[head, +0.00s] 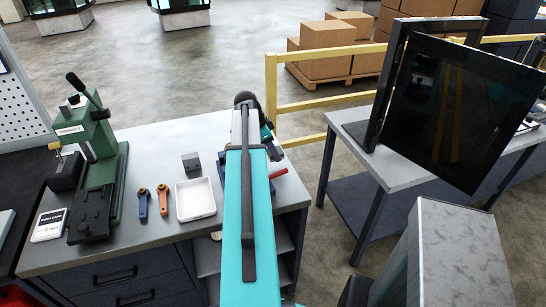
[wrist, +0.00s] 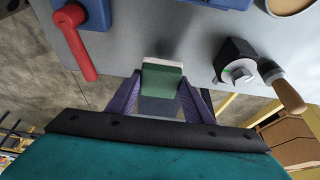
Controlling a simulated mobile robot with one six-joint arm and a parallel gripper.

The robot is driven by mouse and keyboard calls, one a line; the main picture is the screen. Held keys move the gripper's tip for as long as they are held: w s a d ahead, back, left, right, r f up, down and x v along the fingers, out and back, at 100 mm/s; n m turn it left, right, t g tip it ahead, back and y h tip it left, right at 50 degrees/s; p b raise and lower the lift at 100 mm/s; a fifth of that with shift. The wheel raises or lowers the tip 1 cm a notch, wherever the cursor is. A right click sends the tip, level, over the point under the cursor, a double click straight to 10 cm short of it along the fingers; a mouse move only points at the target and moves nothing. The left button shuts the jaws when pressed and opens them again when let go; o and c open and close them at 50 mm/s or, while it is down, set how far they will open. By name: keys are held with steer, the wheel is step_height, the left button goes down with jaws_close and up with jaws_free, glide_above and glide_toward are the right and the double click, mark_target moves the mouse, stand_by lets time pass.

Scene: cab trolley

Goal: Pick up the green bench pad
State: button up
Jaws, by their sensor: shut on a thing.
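The green bench pad (wrist: 162,80) shows in the wrist view as a small green block with a pale edge along its far side. My gripper (wrist: 162,88) has its two purple fingers closed on the pad's left and right sides. The pad is over or on the grey bench top; I cannot tell whether it touches it.
A green press (head: 97,170), white tray (head: 196,199) and grey cube (head: 191,161) stand on the bench. A yellow rail (head: 300,106) runs behind.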

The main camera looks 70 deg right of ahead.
steer(key=shift+r+b, duration=0.8)
steer(key=shift+r, duration=2.2)
